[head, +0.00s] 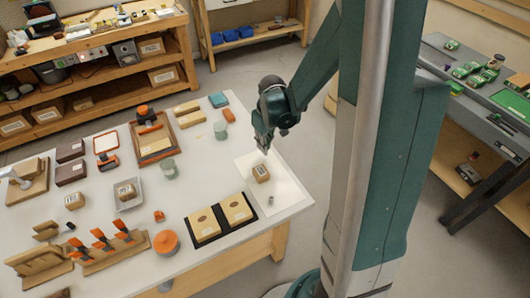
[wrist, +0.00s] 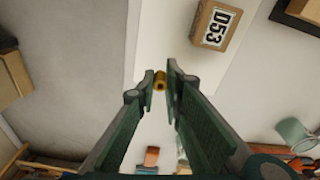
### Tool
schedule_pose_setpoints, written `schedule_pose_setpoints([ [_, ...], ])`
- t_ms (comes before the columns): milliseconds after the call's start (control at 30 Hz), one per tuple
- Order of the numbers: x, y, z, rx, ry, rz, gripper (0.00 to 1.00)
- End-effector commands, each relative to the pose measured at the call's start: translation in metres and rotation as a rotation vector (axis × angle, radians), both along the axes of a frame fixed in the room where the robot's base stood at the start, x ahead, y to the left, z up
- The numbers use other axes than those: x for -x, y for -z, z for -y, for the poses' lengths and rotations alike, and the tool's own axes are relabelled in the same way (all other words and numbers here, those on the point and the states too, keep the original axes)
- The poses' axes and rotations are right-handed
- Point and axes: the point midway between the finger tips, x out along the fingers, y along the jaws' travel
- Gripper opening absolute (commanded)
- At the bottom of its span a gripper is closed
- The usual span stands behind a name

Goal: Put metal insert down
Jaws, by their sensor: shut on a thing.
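My gripper (head: 264,143) hangs above the back part of a white mat (head: 288,187) on the bench in the head view. In the wrist view its fingertips (wrist: 161,82) are closed around a small brass-coloured metal insert (wrist: 160,80). The insert shows as a short ring-like cylinder between the tips, over the pale surface. It is too small to make out at the gripper in the head view. A small grey cylinder (head: 271,200) stands on the mat's front part.
A cardboard box (head: 261,172), marked D53 in the wrist view (wrist: 216,26), sits on the mat near my gripper. A black tray with two wooden blocks (head: 221,219) lies to the left. Bare mat surrounds the box.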

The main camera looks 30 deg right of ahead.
Motion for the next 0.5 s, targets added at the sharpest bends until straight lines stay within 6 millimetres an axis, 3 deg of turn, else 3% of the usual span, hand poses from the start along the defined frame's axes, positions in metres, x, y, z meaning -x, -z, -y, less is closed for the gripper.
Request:
schedule_pose_setpoints([
  [500,0.0,0.04,0.0,0.0,0.0,0.0,0.0],
])
